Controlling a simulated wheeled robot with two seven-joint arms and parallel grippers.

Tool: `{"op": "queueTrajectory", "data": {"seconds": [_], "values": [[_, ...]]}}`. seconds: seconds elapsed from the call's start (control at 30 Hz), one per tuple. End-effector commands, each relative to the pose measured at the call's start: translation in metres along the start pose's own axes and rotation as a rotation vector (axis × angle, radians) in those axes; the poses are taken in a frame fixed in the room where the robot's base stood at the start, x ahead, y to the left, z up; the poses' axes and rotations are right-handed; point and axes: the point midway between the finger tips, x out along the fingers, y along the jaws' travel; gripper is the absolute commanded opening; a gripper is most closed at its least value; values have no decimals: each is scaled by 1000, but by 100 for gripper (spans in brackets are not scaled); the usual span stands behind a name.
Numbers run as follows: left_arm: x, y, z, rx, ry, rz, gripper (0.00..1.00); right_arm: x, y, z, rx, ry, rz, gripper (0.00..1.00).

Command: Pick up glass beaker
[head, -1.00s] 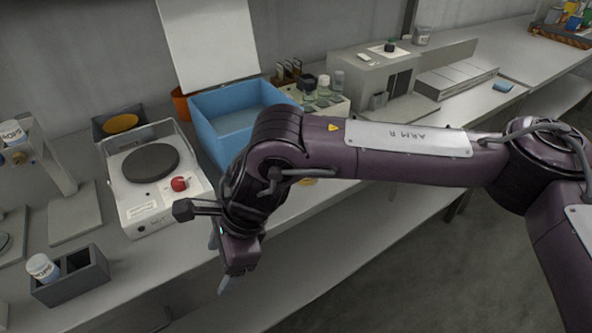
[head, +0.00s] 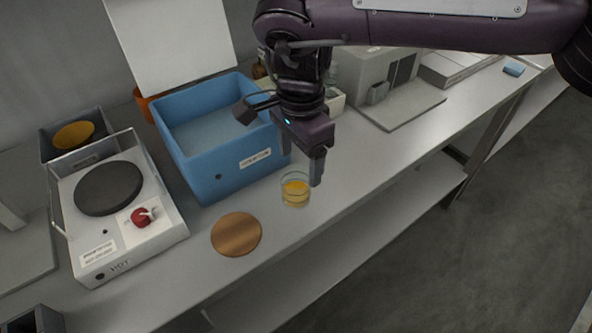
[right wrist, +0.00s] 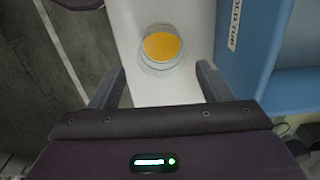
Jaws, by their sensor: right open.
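The glass beaker (head: 295,190) stands upright on the bench near its front edge, with yellow-orange liquid inside. It also shows in the right wrist view (right wrist: 162,50), just beyond and between the open fingers. My right gripper (head: 302,166) is open and empty, pointing down, just above and behind the beaker in the head view. The fingers look apart from the glass. In the right wrist view the gripper (right wrist: 162,88) has one finger at each side of the picture's middle. My left gripper is not in view.
A blue tub (head: 215,165) stands close behind the beaker. A round wooden coaster (head: 236,234) lies to its left, and a white hot plate (head: 125,235) with a red knob stands farther left. The bench's front edge is close.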

Motion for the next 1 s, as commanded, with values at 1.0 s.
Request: {"op": "queueTrajectory", "data": {"seconds": [1.0], "values": [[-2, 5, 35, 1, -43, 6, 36, 77, -6, 3, 0, 1, 1, 54]]}}
